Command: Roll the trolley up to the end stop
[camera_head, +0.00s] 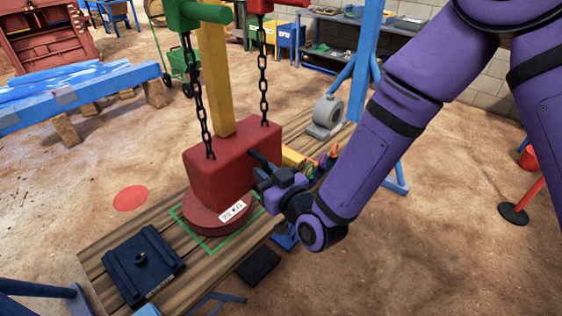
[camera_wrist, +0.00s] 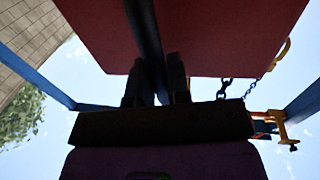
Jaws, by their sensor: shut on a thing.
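The chains run down to a red block (camera_head: 222,163), also above me in the wrist view (camera_wrist: 190,30). A black bar handle (camera_wrist: 146,35) sticks out from the block. My gripper (camera_head: 262,172) is shut on this handle at the block's right side; its fingers (camera_wrist: 155,88) straddle the bar in the wrist view. I cannot make out the end stop.
Below the block, a red disc (camera_head: 212,220) with a label lies within a green outline on a wooden bench (camera_head: 100,255). A dark blue plate (camera_head: 140,265), a grey machine (camera_head: 327,117) and coloured tools (camera_head: 325,162) are on the bench. A yellow post (camera_head: 215,75) rises behind.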

